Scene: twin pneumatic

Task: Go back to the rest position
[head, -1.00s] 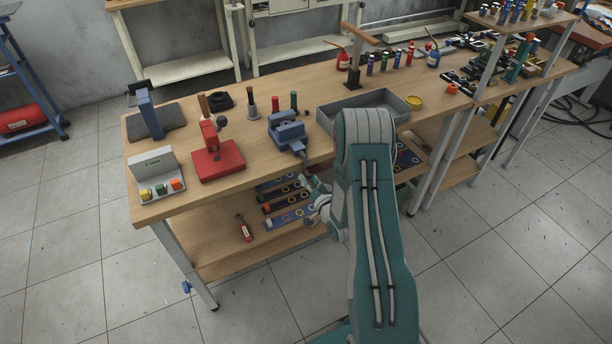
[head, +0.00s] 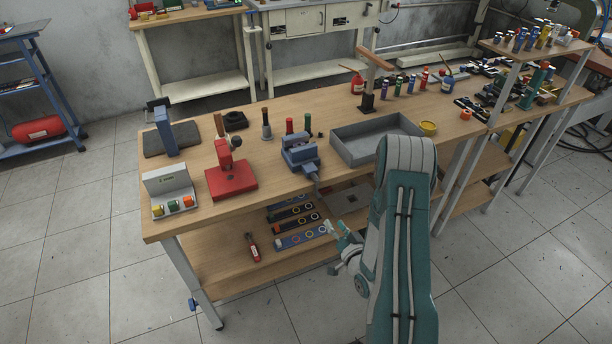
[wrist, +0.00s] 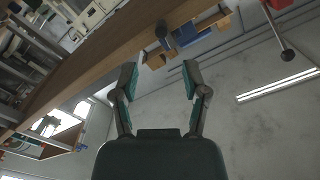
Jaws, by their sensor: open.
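My gripper (head: 339,230) is in front of the workbench's front edge, below the level of its top, in the head view. In the wrist view my gripper (wrist: 158,82) shows two teal-padded fingers spread apart with nothing between them. The wrist camera looks upward at the bench edge, the wall and the ceiling. My teal arm folds in front of the bench at the right of the head view.
The workbench (head: 262,190) carries a blue vise (head: 300,153), a red press (head: 230,177), a button box (head: 171,193) and a grey tray (head: 345,150). A lower shelf (head: 225,262) holds a red-handled tool and flat strips. The tiled floor in front is clear.

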